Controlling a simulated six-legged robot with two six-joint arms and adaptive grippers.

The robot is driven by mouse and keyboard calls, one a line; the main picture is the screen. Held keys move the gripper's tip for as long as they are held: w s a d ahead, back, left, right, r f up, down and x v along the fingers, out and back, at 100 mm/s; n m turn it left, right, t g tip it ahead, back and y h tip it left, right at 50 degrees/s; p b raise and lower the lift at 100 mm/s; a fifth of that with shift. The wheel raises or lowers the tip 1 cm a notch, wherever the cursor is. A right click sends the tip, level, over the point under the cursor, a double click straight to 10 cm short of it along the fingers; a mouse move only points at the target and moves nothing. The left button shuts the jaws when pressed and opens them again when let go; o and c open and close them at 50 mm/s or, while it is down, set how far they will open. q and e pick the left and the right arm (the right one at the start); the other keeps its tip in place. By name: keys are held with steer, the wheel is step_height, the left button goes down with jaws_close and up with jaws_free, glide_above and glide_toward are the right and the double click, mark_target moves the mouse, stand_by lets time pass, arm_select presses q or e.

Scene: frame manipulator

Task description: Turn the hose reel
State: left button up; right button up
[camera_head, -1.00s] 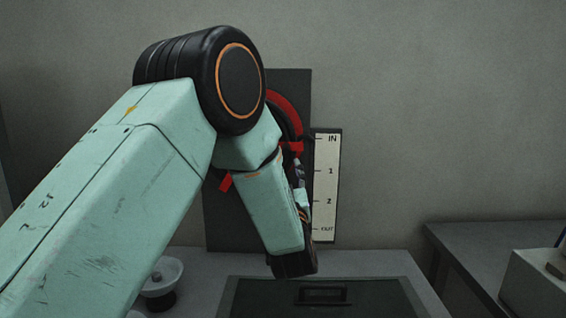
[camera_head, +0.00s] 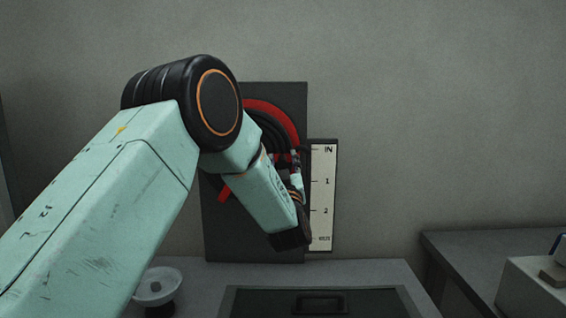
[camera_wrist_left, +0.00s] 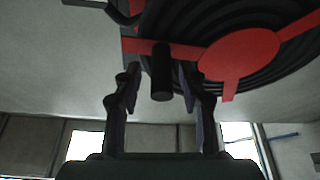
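The hose reel (camera_head: 290,117), with a red rim and black coiled hose, is mounted on a dark upright panel (camera_head: 270,91). My left arm covers its left and lower parts. In the left wrist view its red hub and spokes (camera_wrist_left: 240,58) show at the upper right. A black cylindrical handle (camera_wrist_left: 161,80) sticks out from a red spoke. My left gripper (camera_wrist_left: 165,92) is open, one finger on each side of the handle's end in the picture; no contact is clear. In the head view the left gripper (camera_head: 296,172) is small, in front of the reel's right side. My right gripper is not visible.
A white scale plate (camera_head: 322,195) marked IN, 1, 2 and OUT stands right of the panel. Below are a dark lidded case (camera_head: 320,302) and a small white dish (camera_head: 157,286). A side counter (camera_head: 470,250) holds a pale box (camera_head: 535,285) at right.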

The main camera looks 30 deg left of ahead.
arm_select(q)
steer(key=shift+w+a+f, duration=0.15)
steer(key=shift+a+f, duration=0.1)
steer(key=shift+a, duration=0.05)
steer(key=shift+c, duration=1.4)
steer(key=shift+d+r, duration=0.15)
steer(key=shift+d, duration=0.15)
steer(key=c, duration=0.5)
steer(key=shift+a, duration=0.15)
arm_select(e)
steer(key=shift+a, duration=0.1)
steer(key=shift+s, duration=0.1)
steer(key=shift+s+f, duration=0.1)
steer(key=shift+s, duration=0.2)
arm_select(q)
steer(key=shift+m, duration=0.3)
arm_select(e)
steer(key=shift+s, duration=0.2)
